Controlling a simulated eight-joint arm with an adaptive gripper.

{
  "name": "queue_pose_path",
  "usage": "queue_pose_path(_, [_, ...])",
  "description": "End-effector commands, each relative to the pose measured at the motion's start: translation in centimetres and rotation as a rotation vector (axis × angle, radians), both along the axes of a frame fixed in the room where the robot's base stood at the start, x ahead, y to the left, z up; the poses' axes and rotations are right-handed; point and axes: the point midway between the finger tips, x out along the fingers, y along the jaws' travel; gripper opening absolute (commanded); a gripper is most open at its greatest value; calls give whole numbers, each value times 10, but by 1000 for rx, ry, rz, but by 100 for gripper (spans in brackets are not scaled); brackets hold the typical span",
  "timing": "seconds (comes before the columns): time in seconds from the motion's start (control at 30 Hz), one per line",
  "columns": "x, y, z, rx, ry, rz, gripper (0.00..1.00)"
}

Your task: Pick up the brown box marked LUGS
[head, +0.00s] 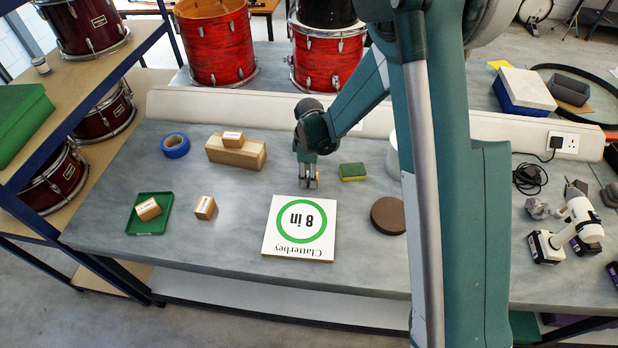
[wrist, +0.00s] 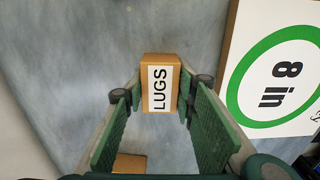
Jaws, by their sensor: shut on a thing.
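The brown box marked LUGS (wrist: 161,83) sits between the fingertips of my gripper (wrist: 162,90) in the wrist view. Its white label faces the camera, and one finger presses on each side. In the head view my gripper (head: 308,183) points down over the grey bench, just behind the white "8 in" box. The LUGS box is mostly hidden by the fingers there, and I cannot tell whether it is clear of the bench.
The white "8 in" box (head: 300,228) lies close in front. A wooden block (head: 222,153) with a small box (head: 233,139) on it stands left. A sponge (head: 352,172) lies right. Further left are another small box (head: 205,207) and a green tray (head: 151,228) holding one (head: 148,209).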

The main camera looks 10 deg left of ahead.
Motion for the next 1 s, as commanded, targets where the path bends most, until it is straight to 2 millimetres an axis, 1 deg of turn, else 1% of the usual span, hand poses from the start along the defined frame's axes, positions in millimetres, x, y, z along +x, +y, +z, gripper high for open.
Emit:
queue_pose_path(0.17, [0,0,4,0,0,0,14])
queue_pose_path(0.37, [0,0,17,0,0,0,14])
queue_pose_path(0.57, [0,0,41,0,0,0,14])
queue_pose_path(0.8, [0,0,72,0,0,0,14])
queue_pose_path(1.0, [0,0,92,0,0,0,14])
